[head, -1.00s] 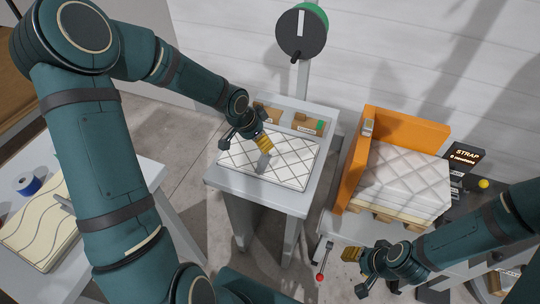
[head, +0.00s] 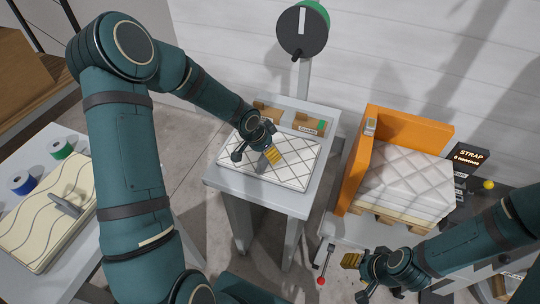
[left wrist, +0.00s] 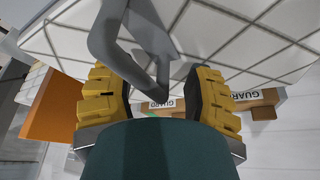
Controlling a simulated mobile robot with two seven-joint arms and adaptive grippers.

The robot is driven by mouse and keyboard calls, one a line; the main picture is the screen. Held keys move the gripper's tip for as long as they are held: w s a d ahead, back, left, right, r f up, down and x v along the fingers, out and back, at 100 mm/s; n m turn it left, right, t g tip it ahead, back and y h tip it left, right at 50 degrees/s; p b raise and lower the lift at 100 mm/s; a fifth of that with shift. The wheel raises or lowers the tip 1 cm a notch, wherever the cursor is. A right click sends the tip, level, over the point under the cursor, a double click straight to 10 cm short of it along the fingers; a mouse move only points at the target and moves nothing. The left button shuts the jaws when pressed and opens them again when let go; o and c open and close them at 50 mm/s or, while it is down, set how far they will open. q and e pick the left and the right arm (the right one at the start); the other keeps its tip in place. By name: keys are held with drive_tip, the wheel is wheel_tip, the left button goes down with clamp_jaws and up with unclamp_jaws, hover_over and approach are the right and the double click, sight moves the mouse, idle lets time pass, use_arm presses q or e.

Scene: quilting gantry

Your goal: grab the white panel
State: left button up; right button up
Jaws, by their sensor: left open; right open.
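The white panel (head: 302,172) has a quilted diamond pattern and lies flat on a small grey table (head: 222,185). A grey handle (head: 263,163) stands up from it. My left gripper (head: 260,155) is open just over the panel, at the handle. In the left wrist view the panel (left wrist: 245,35) fills the top, and the handle (left wrist: 150,55) reaches between the open yellow fingers (left wrist: 155,88) without visible grip. My right gripper (head: 354,277) is open and empty at the lower right, away from the panel.
Cardboard guard boxes (head: 308,124) sit behind the panel. A dark round dial (head: 302,37) stands on a post behind. Right is an orange frame (head: 353,165) with stacked quilted pads (head: 405,180). A red-knobbed lever (head: 321,280) is near my right gripper. A cream wavy panel (head: 40,225) lies left.

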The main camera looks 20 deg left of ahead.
use_arm(q)
clamp_jaws()
